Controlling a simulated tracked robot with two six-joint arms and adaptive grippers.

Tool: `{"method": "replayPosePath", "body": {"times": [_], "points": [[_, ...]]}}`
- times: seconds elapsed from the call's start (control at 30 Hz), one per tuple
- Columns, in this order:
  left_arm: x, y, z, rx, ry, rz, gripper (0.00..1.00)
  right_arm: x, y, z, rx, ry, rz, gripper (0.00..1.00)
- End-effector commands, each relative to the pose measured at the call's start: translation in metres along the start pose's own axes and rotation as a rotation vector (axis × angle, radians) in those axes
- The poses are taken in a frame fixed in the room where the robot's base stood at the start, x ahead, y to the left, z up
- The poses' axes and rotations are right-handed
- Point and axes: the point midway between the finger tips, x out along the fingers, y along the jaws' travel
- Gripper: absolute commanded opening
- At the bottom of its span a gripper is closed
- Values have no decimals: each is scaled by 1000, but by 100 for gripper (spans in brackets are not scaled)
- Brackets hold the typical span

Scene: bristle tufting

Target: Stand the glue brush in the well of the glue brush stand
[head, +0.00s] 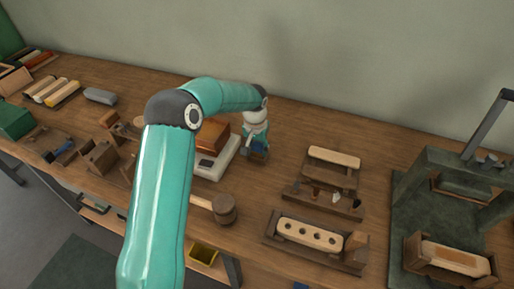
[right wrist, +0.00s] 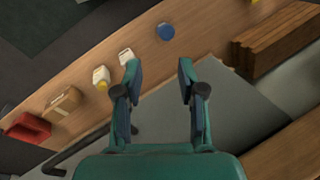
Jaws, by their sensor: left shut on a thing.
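My left gripper (head: 258,146) is at the back of the bench, just right of a white scale, pointing down. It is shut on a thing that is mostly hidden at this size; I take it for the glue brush. A small dark block (head: 259,156) shows right under the fingers. It may be the glue brush stand, but I cannot make out a well, nor whether anything touches it. My right gripper (right wrist: 159,78) shows in the right wrist view, open and empty, with its fingers apart.
The white scale (head: 217,165) bears a brown block. A wooden mallet (head: 224,209), tool rack (head: 322,200) and holed brush block (head: 308,234) lie nearer. A green press (head: 438,172) stands at right. In the right wrist view, a blue round thing (right wrist: 166,31) and wooden stack (right wrist: 275,42) show.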

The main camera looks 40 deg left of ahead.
Motion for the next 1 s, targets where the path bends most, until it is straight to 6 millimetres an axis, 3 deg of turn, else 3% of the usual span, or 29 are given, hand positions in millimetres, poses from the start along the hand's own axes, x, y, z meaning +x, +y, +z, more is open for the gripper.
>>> {"method": "replayPosePath", "body": {"times": [0.2, 0.23, 0.4, 0.6, 0.73, 1.0], "points": [[4, 0, 0, 0, 0, 0, 8, 4, 1, 0, 0, 0, 0, 40], [4, 0, 0, 0, 0, 0, 44, 3, 1, 0, 0, 0, 0, 40], [3, 0, 0, 0, 0, 0, 70, 3, 1, 0, 0, 0, 0, 40], [3, 0, 0, 0, 0, 0, 70, 3, 1, 0, 0, 0, 0, 40], [3, 0, 1, 0, 0, 0, 90, 3, 1, 0, 0, 0, 0, 40], [3, 0, 1, -1, 0, 0, 91, 3, 1, 0, 0, 0, 0, 40]]}}
